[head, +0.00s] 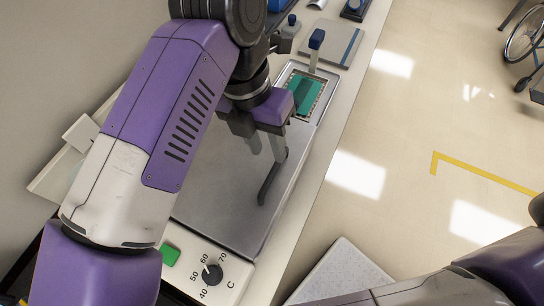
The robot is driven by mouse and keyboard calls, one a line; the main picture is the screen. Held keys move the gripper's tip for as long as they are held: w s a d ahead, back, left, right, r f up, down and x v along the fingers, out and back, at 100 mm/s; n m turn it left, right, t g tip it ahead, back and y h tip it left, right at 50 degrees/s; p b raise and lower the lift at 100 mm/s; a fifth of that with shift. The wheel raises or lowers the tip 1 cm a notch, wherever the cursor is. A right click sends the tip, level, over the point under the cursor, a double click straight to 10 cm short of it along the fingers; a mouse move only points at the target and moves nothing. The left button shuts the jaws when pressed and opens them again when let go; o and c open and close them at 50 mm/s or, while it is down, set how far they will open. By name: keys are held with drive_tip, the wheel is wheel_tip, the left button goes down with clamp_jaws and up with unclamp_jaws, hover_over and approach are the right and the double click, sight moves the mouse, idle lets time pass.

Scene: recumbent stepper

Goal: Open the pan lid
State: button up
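The pan lid (225,215) is a broad grey metal cover lying flat and shut on a white heated unit. A dark bar handle (268,184) stands on the lid, right of its middle. My gripper (265,148) hangs over the lid at the handle's far end. Its two fingers show apart, with a gap between them. The right finger overlaps the handle's far end in the picture; I cannot tell whether they touch. My arm hides the lid's left and far parts.
A dial (212,274) marked 40 to 70 C and a green switch (170,255) are on the unit's near side. A green panel in a metal frame (318,98) and a grey board (336,43) lie farther along the counter. Open floor (430,120) is to the right.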

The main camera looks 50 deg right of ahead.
sight(274, 167)
drive_tip(key=shift+s+d+f+p, duration=0.1)
drive_tip(key=shift+s+f+p, duration=0.1)
drive_tip(key=shift+f, duration=0.7)
drive_tip(key=shift+s+d+f+p, duration=0.1)
drive_tip(key=shift+s+f, duration=0.05)
drive_tip(key=shift+f, duration=0.75)
drive_tip(key=shift+s+d+f+p, duration=0.1)
drive_tip(key=shift+s+f, duration=0.1)
drive_tip(key=shift+f, duration=0.7)
clamp_jaws()
